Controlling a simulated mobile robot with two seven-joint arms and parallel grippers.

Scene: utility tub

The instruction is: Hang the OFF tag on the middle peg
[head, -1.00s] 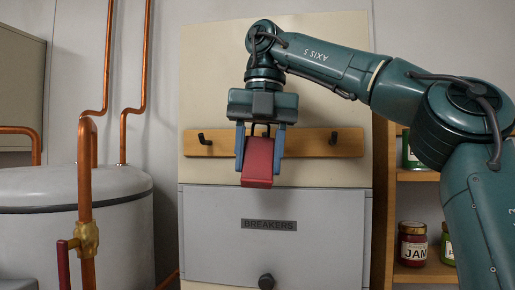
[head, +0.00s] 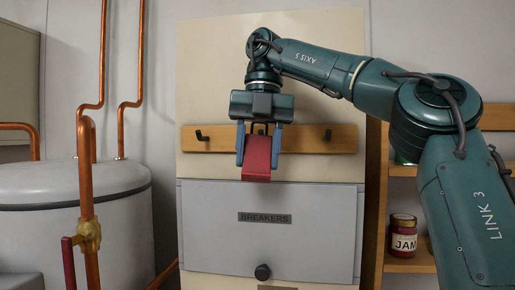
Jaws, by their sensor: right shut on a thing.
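A red tag (head: 257,160) hangs tilted between the fingers of my right gripper (head: 259,150), which is shut on it. No lettering on the tag can be read from here. The wooden peg rail (head: 310,140) runs across the cream panel behind the gripper. Its left peg (head: 203,136) and right peg (head: 328,135) show bare. A dark loop or hook shows just above the tag, between the fingers, at the rail's middle; I cannot tell whether it is the middle peg or part of the tag, or whether they touch. My left gripper is not in view.
A grey cabinet marked BREAKERS (head: 220,245) with a dark knob (head: 262,272) is below the rail. Copper pipes (head: 85,180) and a grey tank (head: 120,225) stand at the left. A wooden shelf (head: 410,265) with a jam jar (head: 403,235) is at the right, partly behind my arm.

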